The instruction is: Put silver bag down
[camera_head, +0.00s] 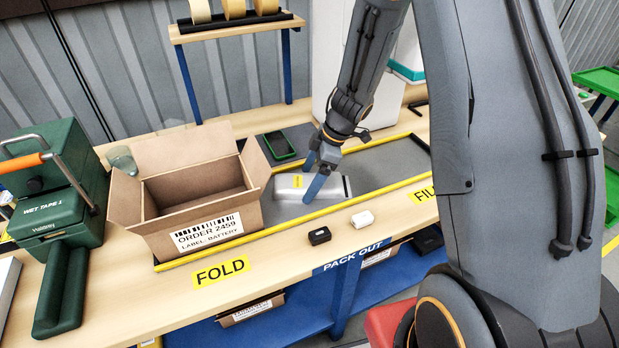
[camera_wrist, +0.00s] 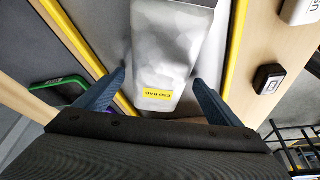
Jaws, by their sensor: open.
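The silver bag (camera_head: 291,187) lies flat on the grey mat between the yellow strips, to the right of the open carton. It has a small yellow label. My gripper (camera_head: 317,177) is just above the bag's right part, pointing down. In the wrist view the silver bag (camera_wrist: 172,50) lies between my two blue fingers, one on each side. The fingers of my gripper (camera_wrist: 160,92) are spread wider than the bag, and I cannot tell whether either touches it.
An open cardboard carton (camera_head: 208,218) stands left of the bag. A dark phone-like device (camera_head: 279,146) lies behind it. A black box (camera_head: 319,236) and a white box (camera_head: 362,219) sit near the front edge. A green tape machine (camera_head: 58,190) is at far left. The mat's right part is clear.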

